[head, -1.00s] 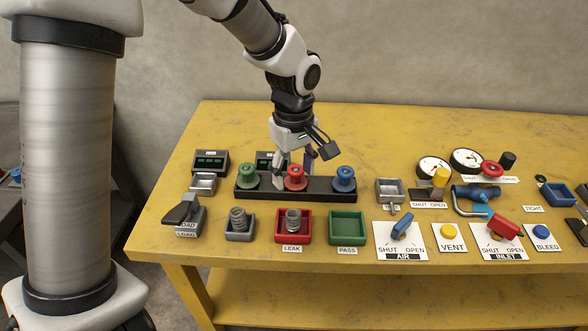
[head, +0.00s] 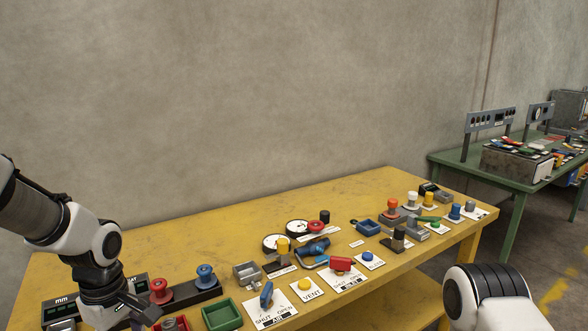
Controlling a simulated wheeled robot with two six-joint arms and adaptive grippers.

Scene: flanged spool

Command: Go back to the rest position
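My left gripper (head: 132,314) is at the lower left, at the end of the white and grey arm. Its fingertips are cut off by the bottom edge, so I cannot see whether it is open or what lies between the fingers. A red flanged spool (head: 160,290) and a blue flanged spool (head: 206,275) stand upright in the black rack (head: 184,300), just right of the gripper. A green spool is not visible here. My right arm shows only as a white and black link at the lower right; its gripper is out of view.
A green table (head: 500,172) with equipment stands at the right. The bench's back strip is clear.

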